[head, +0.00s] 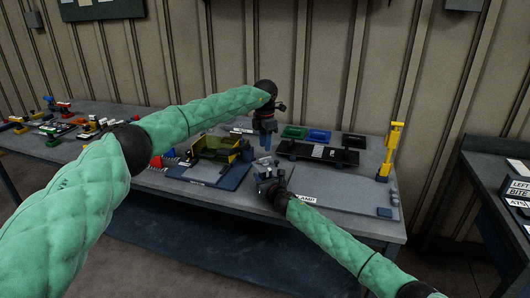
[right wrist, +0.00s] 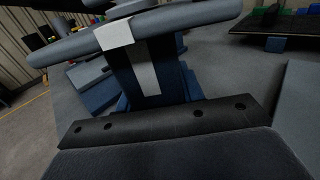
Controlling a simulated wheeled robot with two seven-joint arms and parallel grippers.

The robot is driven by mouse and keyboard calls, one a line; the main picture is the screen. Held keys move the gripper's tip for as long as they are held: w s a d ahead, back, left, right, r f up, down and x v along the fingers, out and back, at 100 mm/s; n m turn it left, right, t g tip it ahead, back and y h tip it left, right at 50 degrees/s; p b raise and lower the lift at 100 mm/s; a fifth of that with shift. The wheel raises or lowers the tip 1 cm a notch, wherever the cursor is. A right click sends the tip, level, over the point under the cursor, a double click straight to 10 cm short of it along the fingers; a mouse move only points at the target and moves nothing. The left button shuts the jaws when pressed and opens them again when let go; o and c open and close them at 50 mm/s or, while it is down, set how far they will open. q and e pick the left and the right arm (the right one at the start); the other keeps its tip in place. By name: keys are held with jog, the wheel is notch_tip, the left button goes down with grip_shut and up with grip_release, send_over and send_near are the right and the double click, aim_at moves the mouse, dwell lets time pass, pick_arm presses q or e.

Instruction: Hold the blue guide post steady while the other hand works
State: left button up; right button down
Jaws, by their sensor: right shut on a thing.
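A dark blue upright piece with a white strip, which looks like the blue guide post (right wrist: 125,72), stands between the jaws in the right wrist view. My right gripper (head: 268,178) is shut on it, low over the front of the bench. In the head view, the gripper hides most of that piece. My left gripper (head: 266,128) points down just above and behind the right one. A small blue part shows at its tip. I cannot tell whether it is held or whether the jaws are open.
The bench (head: 150,182) carries a blue-based fixture with yellow walls (head: 214,146) left of the grippers. A grey plate (head: 340,188) and yellow post (head: 392,148) stand right. A black rail (head: 318,153) and green and blue trays (head: 318,135) lie behind. Small coloured parts crowd the left.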

pick_arm(q)
notch_tip(320, 180, up, 7)
dwell(0.3)
jog(key=shift+f, duration=0.15)
pick_arm(e)
jog(key=c, duration=0.8)
grip_release()
